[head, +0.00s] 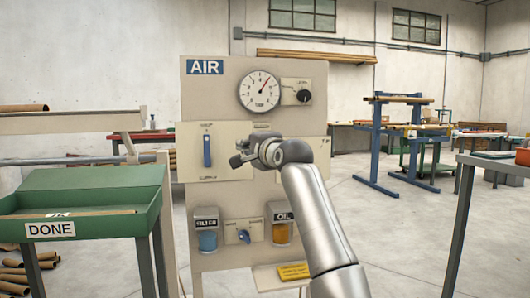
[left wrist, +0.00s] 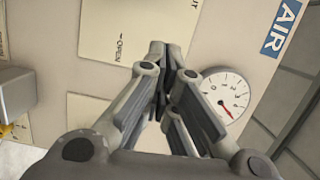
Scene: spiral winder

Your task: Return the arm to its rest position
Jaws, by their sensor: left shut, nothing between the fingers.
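My left arm (head: 322,225) rises from the lower right of the head view and bends at the wrist in front of a beige air panel (head: 222,100). My left gripper (head: 238,160) points left, in front of the panel's middle, just right of a blue lever (head: 207,150). In the left wrist view the gripper (left wrist: 167,75) has its fingers together with nothing between them. Whether it touches the panel cannot be told. A round gauge (head: 260,90) with a red needle is above it; the gauge also shows in the left wrist view (left wrist: 225,95). My right gripper is not in view.
A green tray marked DONE (head: 150,200) stands on legs at the left. A dark-legged table (head: 462,215) is at the right. Open floor (head: 400,235) lies between.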

